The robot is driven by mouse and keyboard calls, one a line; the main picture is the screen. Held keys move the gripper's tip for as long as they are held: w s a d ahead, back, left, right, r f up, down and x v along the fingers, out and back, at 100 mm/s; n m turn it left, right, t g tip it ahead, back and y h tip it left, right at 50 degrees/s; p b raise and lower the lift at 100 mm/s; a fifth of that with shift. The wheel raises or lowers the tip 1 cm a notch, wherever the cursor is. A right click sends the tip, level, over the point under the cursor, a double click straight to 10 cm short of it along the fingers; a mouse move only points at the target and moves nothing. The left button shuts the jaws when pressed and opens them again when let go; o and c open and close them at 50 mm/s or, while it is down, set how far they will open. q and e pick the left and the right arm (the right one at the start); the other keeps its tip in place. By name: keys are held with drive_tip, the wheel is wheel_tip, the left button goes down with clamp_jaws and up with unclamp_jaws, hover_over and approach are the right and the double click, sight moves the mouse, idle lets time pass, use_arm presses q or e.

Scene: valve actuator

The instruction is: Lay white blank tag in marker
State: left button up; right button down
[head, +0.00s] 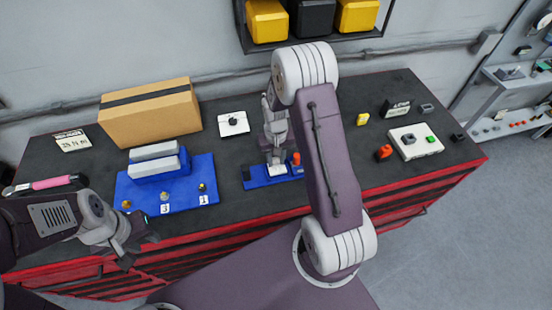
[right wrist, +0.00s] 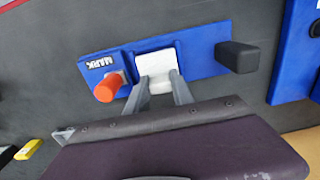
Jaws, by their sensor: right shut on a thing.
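The marker is a blue plate (right wrist: 205,58) labelled MARK, with an orange-red knob (right wrist: 108,88) at one end and a dark block (right wrist: 237,56) at the other. It also shows on the bench in the head view (head: 256,183). The white blank tag (right wrist: 157,62) is at the middle of the plate, between knob and block; whether it rests fully on the plate I cannot tell. My right gripper (right wrist: 158,88) is shut on the tag, and it is above the marker in the head view (head: 276,160). My left gripper (head: 138,245) is open and empty near the bench's front left edge.
A blue board (head: 182,204) with grey-white blocks and small brass parts lies left of the marker. A cardboard box (head: 150,118) stands behind it. A white plate with a black knob (head: 233,123) lies behind the marker. A pale tray (head: 408,149) is at the right.

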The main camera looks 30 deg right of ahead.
sight(276, 159)
drive_tip(key=shift+f+b, duration=0.5)
drive_tip(key=shift+f, duration=0.2)
drive_tip(key=c, duration=1)
unclamp_jaws()
drive_tip(key=shift+r, duration=0.1)
wheel_tip(276, 159, up, 9)
drive_tip(key=shift+f+b, duration=0.1)
drive_tip(key=shift+b, duration=1)
